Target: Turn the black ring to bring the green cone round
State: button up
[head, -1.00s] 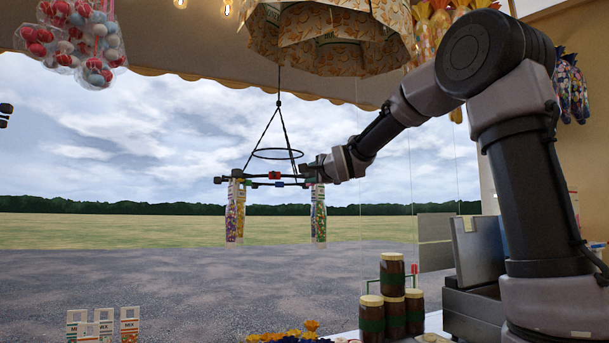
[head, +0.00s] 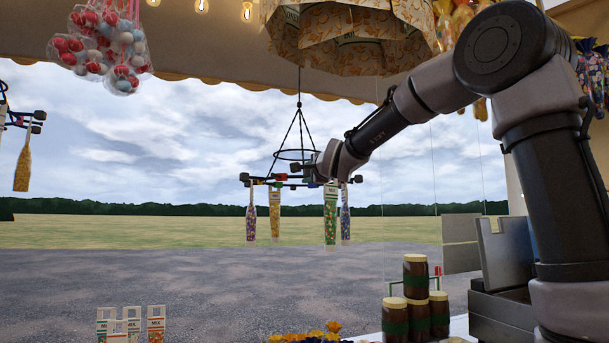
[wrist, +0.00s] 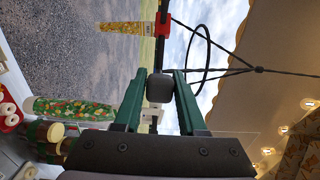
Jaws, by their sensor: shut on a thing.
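The black ring (head: 296,154) hangs on cords above a frame of dark spokes with block-like knobs and coloured clips. It also shows in the wrist view (wrist: 209,50). The green cone (head: 330,216), a clear bag of mixed sweets, hangs just below my gripper; it shows at the left of the wrist view (wrist: 75,109). A yellow cone (head: 274,215) hangs left of it, by a red clip (wrist: 163,25) in the wrist view. My gripper (wrist: 160,78) is shut on a dark knob (wrist: 159,90) at a spoke's end. In the head view my wrist partly hides the frame.
Two purple cones (head: 251,223) (head: 345,222) hang on the same frame. Another hanging frame with an orange cone (head: 23,168) is at the far left. Stacked brown jars (head: 416,277) stand below right, and small cartons (head: 156,322) below left. A patterned canopy (head: 350,40) hangs above.

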jog(key=a, duration=0.7)
jog(key=shift+w, duration=0.15)
dwell(0.3)
jog(key=o, duration=0.9)
jog(key=shift+a, duration=0.1)
jog(key=v, duration=1)
